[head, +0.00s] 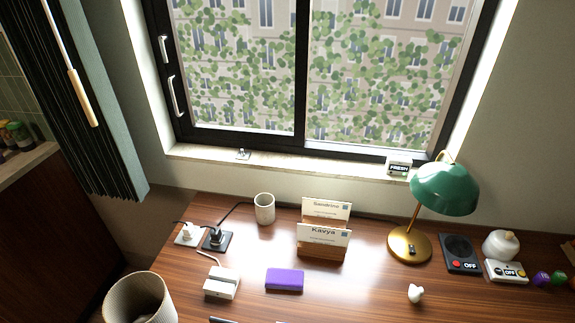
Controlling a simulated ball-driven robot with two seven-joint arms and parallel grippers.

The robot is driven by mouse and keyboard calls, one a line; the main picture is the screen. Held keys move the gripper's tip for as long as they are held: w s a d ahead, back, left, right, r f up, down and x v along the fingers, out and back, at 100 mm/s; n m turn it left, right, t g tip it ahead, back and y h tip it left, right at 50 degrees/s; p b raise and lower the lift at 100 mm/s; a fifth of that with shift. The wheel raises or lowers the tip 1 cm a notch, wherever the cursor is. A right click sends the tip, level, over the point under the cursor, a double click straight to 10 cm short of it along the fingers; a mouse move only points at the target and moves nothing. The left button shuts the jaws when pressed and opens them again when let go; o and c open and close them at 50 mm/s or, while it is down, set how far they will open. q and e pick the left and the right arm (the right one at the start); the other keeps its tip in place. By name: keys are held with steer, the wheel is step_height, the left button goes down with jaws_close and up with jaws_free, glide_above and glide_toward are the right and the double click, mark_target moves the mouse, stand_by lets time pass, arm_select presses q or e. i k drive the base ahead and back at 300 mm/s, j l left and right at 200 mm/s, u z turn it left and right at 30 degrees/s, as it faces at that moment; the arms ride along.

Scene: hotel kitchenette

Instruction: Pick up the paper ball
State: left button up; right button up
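A small white lumpy object (415,293), which looks like the paper ball, lies on the wooden desk (380,290) at the lower right, in front of the lamp. Nothing touches it. It is too small to make out its creases. Neither of my grippers is in view.
A green lamp (445,188) on a brass base stands behind it. A black device (460,254) and a white switch box (506,272) lie to its right. A purple block (284,279), card holder (322,250), cup (264,208) and white dock (221,283) are left. A ribbed bin (163,308) is lower left.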

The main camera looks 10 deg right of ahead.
mark_target(415, 293)
steer(key=z, duration=1.6)
steer(key=k+l+z, duration=0.3)
steer(key=k+l, duration=0.15)
steer(key=k, duration=0.15)
